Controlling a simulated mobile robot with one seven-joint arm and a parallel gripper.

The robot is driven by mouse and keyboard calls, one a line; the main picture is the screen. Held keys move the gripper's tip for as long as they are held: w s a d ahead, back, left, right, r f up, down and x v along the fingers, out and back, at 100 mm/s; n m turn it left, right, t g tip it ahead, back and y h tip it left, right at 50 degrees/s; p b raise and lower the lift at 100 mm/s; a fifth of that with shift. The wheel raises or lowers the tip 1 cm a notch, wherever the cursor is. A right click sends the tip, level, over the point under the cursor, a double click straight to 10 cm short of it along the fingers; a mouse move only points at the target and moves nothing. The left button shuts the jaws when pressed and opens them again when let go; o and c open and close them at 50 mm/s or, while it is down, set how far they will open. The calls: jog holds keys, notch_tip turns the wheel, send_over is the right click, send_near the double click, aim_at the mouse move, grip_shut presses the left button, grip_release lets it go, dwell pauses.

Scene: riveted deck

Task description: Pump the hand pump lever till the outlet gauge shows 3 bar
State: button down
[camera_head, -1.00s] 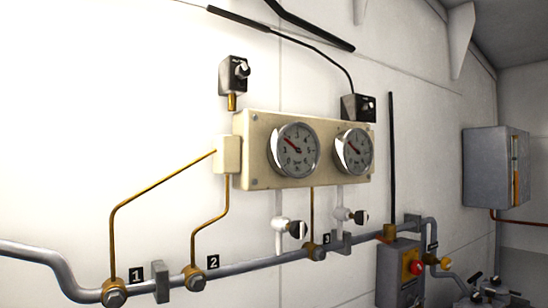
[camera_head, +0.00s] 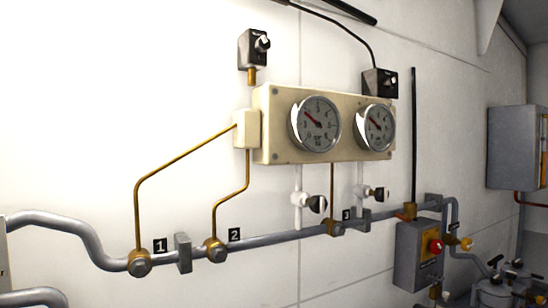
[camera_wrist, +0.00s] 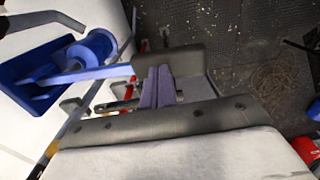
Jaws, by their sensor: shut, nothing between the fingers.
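Two round gauges, the left one (camera_head: 315,124) and the right one (camera_head: 376,127), sit on a cream panel in the head view. Both needles point to the upper left. The printing is too small to read, and I cannot tell which is the outlet gauge. In the wrist view, a blue assembly (camera_wrist: 88,52) with a round body and a long blue bar (camera_wrist: 90,74), which looks like the pump and its lever, stands at the left in a blue tray (camera_wrist: 28,68). My gripper (camera_wrist: 158,75) is shut and empty, just right of the bar's end; contact is unclear.
A grey pipe (camera_head: 285,237) with brass fittings runs along the white wall below the panel. A grey box with a red knob (camera_head: 435,246) and a grey cabinet (camera_head: 515,148) are at the right. Dark patterned floor (camera_wrist: 225,35) shows in the wrist view.

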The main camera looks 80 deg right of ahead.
jog(key=shift+f+b, duration=2.9)
jog(key=shift+f, duration=2.3)
notch_tip(320, 180, up, 7)
jog(key=p, duration=0.6)
jog(key=shift+p, duration=0.4)
jog(key=shift+r, duration=2.45)
jog(key=shift+f+b, duration=3.3)
jog(key=shift+f, duration=2.65)
notch_tip(320, 180, up, 7)
jog(key=p, duration=0.6)
jog(key=shift+p, duration=0.4)
jog(key=shift+r, duration=2.45)
jog(key=shift+r, duration=0.15)
